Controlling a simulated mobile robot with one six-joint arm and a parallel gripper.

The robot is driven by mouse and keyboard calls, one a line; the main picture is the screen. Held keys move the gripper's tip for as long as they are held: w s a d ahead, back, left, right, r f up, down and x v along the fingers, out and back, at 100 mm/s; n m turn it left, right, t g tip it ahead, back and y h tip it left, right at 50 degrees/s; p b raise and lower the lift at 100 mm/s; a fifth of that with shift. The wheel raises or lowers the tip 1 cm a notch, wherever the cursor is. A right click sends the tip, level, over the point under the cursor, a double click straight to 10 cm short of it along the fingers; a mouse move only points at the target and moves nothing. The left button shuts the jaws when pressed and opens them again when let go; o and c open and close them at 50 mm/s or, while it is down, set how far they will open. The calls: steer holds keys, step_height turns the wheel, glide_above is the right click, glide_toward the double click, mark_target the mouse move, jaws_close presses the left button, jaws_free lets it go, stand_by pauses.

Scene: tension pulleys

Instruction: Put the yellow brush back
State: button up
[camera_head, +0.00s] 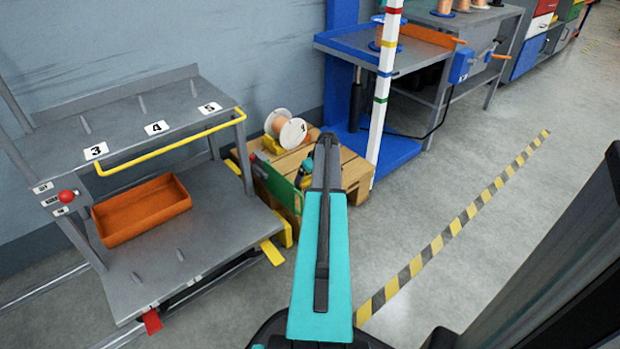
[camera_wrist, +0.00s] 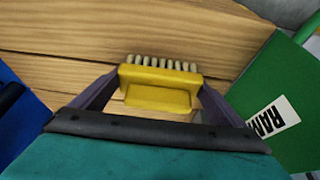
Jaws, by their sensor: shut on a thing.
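The yellow brush (camera_wrist: 158,88) has a row of pale bristles along its far edge in the wrist view. My gripper (camera_wrist: 160,96) is shut on it, one dark finger at each end. Behind the brush are the light wooden planks (camera_wrist: 200,25) of a pallet-like stand; I cannot tell whether the brush touches them. In the head view my arm covers part of the wooden stand (camera_head: 345,168), and the brush in my grip cannot be made out there.
A green panel (camera_wrist: 275,85) with a partly readable white label is close on the right in the wrist view. A spool (camera_head: 292,131) stands on the wooden stand. A grey cart (camera_head: 200,230) with an orange bin (camera_head: 141,208) is left.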

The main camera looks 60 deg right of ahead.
steer(key=o, duration=1.2)
steer(key=shift+c, duration=0.2)
steer(key=shift+r, duration=0.1)
steer(key=p+v, duration=0.4)
steer(key=v, duration=0.8)
